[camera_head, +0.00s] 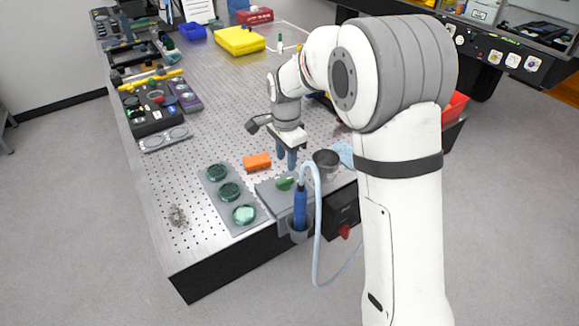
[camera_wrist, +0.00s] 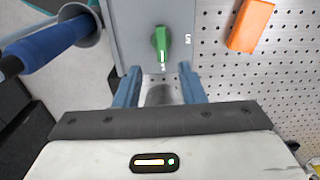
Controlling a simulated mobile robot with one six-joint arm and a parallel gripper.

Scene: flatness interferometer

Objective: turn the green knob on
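The green knob (camera_head: 285,183) sits on a grey box at the near edge of the perforated table. In the wrist view the green knob (camera_wrist: 161,43) lies lengthwise up and down, with a white mark at its lower end. Small white lettering stands just below it and to its right; I cannot read it surely. My gripper (camera_head: 286,162) points down beside the knob, on its far side. In the wrist view the blue fingers of my gripper (camera_wrist: 160,86) are apart with nothing between them. The knob lies beyond the fingertips, untouched.
A blue-handled tool (camera_head: 300,208) with a pale hose stands in a holder at the box's front. An orange block (camera_head: 257,162) lies left of my gripper, and a dark grey cup (camera_head: 326,165) stands right. A grey plate (camera_head: 215,178) holds green discs at left.

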